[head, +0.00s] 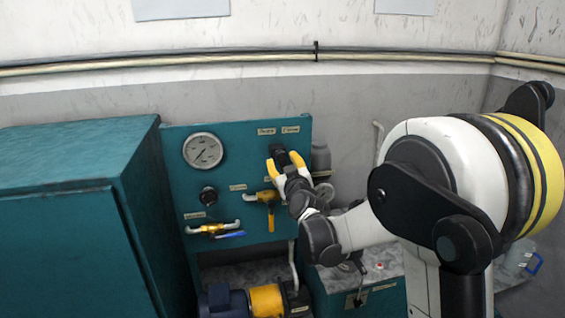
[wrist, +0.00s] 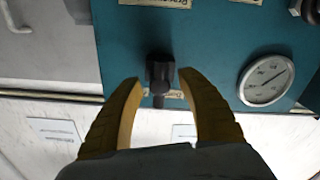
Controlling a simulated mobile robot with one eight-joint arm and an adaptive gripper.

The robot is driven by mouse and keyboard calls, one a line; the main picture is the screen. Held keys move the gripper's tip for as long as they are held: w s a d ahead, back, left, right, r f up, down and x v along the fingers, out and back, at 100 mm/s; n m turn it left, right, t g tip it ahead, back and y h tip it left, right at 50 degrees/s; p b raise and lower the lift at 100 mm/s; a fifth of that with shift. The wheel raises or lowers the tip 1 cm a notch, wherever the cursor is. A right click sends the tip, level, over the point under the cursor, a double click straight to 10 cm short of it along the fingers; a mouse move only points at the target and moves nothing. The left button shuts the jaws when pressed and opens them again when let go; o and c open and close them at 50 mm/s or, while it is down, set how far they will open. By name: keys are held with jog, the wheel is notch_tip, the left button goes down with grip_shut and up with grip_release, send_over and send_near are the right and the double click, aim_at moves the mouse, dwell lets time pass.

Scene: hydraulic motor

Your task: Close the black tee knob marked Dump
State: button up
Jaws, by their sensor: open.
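A black tee knob (wrist: 160,73) sticks out from the teal panel in the wrist view. A small label behind it is partly hidden, and I cannot read it surely. My gripper (wrist: 159,78) is open, with one yellow finger on each side of the knob and a gap on both sides. In the head view my gripper (head: 285,160) is at the upper right of the panel, and its fingers partly hide the black knob (head: 277,150). The knob's exact turn is hard to tell there.
The teal panel (head: 228,165) also carries a gauge (head: 203,150), another black knob (head: 208,194), a yellow-handled valve (head: 268,197) and a blue-handled valve (head: 215,230). A teal cabinet (head: 70,220) stands at left. A grey cylinder (head: 320,156) is close right of my gripper.

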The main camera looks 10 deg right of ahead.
grip_shut()
jog(key=m+b, duration=0.1)
jog(key=m, duration=0.3)
jog(key=shift+m+b, duration=0.3)
jog(key=shift+b, duration=0.05)
jog(key=m+b, duration=0.1)
jog(key=m, duration=0.3)
jog(key=shift+m, duration=0.3)
jog(key=m+b, duration=0.1)
jog(key=m, duration=0.3)
jog(key=shift+d+m, duration=0.1)
jog(key=shift+m, duration=0.2)
jog(key=shift+m+b, duration=0.35)
jog(key=shift+m, duration=1.75)
